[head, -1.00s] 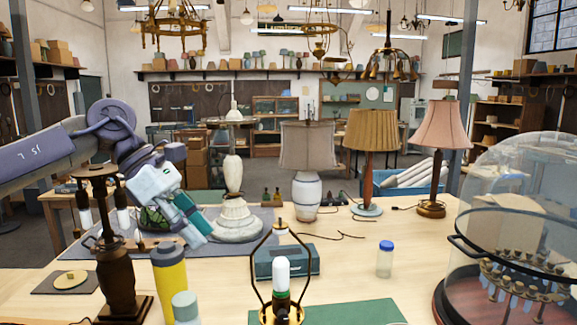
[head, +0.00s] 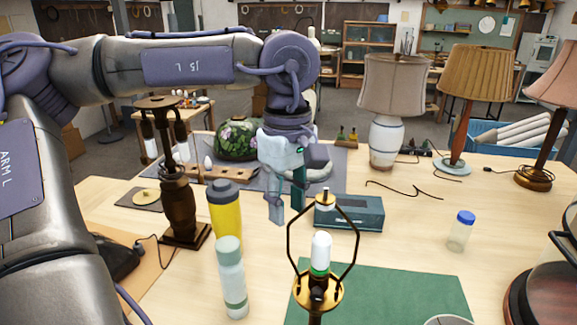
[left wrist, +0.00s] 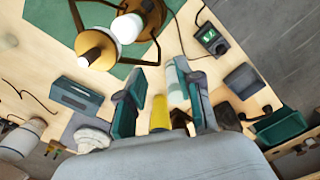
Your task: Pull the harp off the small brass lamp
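The small brass lamp (head: 318,290) stands in the front middle of the bench. Its harp (head: 354,245) is a dark wire loop around a white bulb (head: 321,252), with a brass-and-white cap (head: 325,199) on top. The harp is seated on the lamp. My left gripper (head: 287,208) points down, open and empty, just left of and apparently behind the harp's top. In the left wrist view the fingers (left wrist: 163,112) are wide apart, and the harp's cap (left wrist: 97,50) shows at upper left, outside them. My right gripper is not in view.
A yellow bottle (head: 225,210) and a pale bottle (head: 231,278) stand left of the lamp. A dark box (head: 355,213) lies behind it. A blue-lidded jar (head: 461,232) is to the right. The green mat (head: 410,295) has free room right of the lamp.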

